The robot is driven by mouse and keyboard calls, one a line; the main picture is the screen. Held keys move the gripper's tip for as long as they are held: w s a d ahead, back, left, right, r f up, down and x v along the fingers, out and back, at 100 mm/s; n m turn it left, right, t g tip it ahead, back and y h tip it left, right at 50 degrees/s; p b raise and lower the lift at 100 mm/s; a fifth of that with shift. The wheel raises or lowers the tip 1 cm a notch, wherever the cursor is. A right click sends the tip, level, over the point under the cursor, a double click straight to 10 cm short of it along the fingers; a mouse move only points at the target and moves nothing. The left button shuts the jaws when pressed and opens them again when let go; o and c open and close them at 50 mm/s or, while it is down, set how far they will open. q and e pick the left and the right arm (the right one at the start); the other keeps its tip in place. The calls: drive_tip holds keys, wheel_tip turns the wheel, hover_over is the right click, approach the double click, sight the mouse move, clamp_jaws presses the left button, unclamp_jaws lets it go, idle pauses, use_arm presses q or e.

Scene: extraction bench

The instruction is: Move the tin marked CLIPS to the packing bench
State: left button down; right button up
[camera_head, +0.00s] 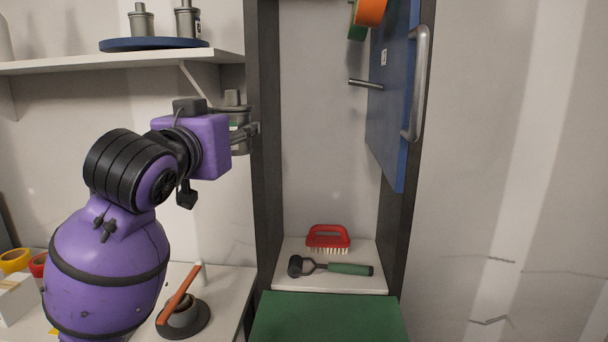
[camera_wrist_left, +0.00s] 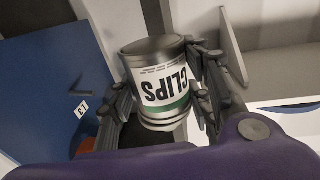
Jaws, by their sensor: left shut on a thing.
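The tin marked CLIPS (camera_wrist_left: 158,85) is a grey metal tin with a white and green label. It fills the middle of the left wrist view, and its lettering appears upside down there. My left gripper (camera_wrist_left: 160,98) has a finger on each side of the tin and is shut on it. In the head view the tin (camera_head: 236,112) shows partly behind my purple left wrist, and my left gripper (camera_head: 248,130) is mostly hidden there. The tin is held up in the air, left of the dark cabinet frame. My right gripper is not in view. I cannot tell which surface is the packing bench.
A blue door (camera_head: 392,100) with a metal handle stands open at the right. A red brush (camera_head: 328,237) and a green-handled tool (camera_head: 345,269) lie in the cabinet above a green surface (camera_head: 330,318). A wall shelf (camera_head: 60,65) holds tins on a blue disc (camera_head: 150,45).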

use_arm(q)
drive_tip(key=s+a+f+y, duration=0.1)
drive_tip(key=s+f, duration=0.5)
drive_tip(key=f, duration=0.6)
drive_tip(key=s+a+f+n+y, duration=0.1)
drive_tip(key=s+f, duration=0.4)
drive_tip(key=f, duration=0.8)
drive_tip(key=s+a+f+n+y, duration=0.1)
drive_tip(key=s+f, duration=0.5)
drive_tip(key=f, duration=0.7)
drive_tip(key=shift+s+a, duration=0.35)
drive_tip(key=shift+a, duration=0.3)
